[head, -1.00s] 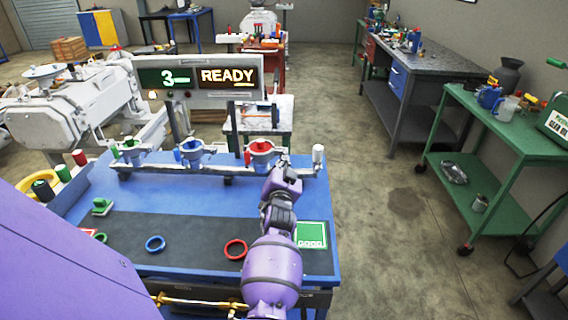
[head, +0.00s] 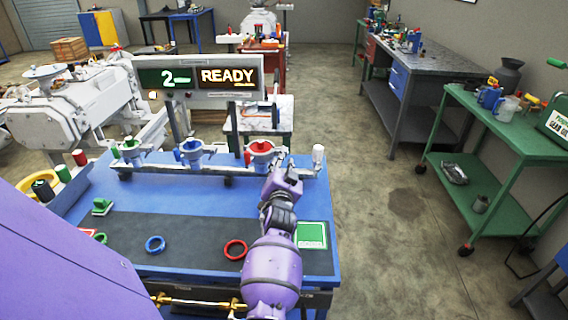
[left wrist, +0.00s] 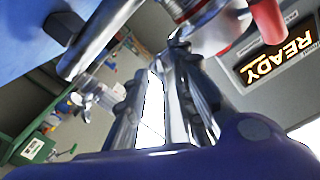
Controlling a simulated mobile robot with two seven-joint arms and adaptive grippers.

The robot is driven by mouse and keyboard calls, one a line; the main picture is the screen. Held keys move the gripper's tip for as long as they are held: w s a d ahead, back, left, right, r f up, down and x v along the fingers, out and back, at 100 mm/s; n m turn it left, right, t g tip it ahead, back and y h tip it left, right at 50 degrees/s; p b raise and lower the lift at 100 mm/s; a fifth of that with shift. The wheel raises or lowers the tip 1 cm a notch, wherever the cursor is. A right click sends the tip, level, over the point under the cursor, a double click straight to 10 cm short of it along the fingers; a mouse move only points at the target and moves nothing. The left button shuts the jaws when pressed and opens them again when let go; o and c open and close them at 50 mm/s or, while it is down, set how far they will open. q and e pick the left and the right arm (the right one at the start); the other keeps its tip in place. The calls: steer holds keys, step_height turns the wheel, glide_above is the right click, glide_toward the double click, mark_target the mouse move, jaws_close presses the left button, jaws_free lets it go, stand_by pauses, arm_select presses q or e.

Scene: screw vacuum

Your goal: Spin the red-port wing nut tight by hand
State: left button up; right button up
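The red port (head: 262,147) is a grey flange with a red centre, at the right of a row with a blue port (head: 192,150) and a green port (head: 132,149). My left gripper (head: 283,172) is just below and right of the red port, at its clamp hardware. In the left wrist view my gripper's two fingers (left wrist: 165,65) point up towards a bright metal rod and fitting, with a narrow bright gap between them. The wing nut is not clearly seen, and whether the fingertips hold it cannot be told. My right gripper is not in view.
The sign (head: 200,78) above the ports reads "2" and "READY". A white-capped post (head: 318,156) stands close right of my gripper.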

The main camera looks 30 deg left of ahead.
arm_select(q)
steer(key=v, duration=1.2)
